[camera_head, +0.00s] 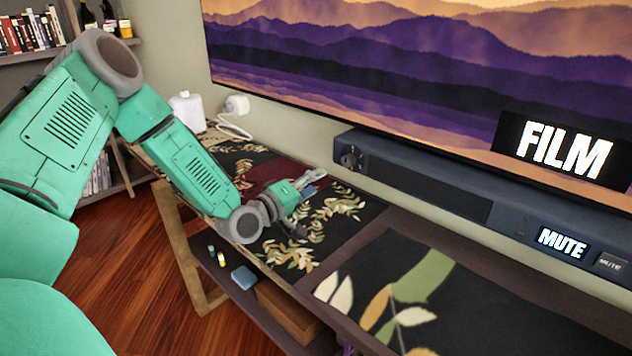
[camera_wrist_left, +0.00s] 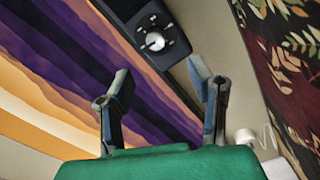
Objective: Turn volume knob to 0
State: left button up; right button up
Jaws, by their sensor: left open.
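The volume knob (camera_head: 351,158) is at the left end of the dark soundbar (camera_head: 425,188), below the screen. In the left wrist view the knob (camera_wrist_left: 154,41) is a round white-silver dial with small marks around it, on the black end of the soundbar (camera_wrist_left: 140,15). My left gripper (camera_head: 308,202) is open and empty over the cabinet top, to the left of and lower in the picture than the knob. In the left wrist view the knob shows beyond the two spread fingers (camera_wrist_left: 160,82), apart from them. My right gripper is not in view.
The large screen (camera_head: 420,75) shows purple mountains and a FILM label. Patterned cloths cover the cabinet top (camera_head: 335,290). A white plug with cable (camera_head: 236,105) and white container (camera_head: 187,110) stand behind my arm.

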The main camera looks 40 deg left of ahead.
aim_at(345, 162)
pick_arm(q)
jog(key=w+m+b, duration=0.1)
jog(key=w+m, duration=0.2)
jog(key=w, duration=0.1)
jog(key=w+m+b, duration=0.1)
jog(key=w+m, duration=0.2)
jog(key=m, duration=0.1)
jog(key=w+m+b, duration=0.1)
jog(key=w+m, duration=0.3)
jog(key=shift+w+d+r+b, duration=0.2)
jog(key=shift+w+d+b, duration=0.1)
jog(key=shift+d+b, duration=0.1)
jog(key=shift+w+d+r, duration=0.1)
jog(key=shift+w, duration=0.55)
grip_shut()
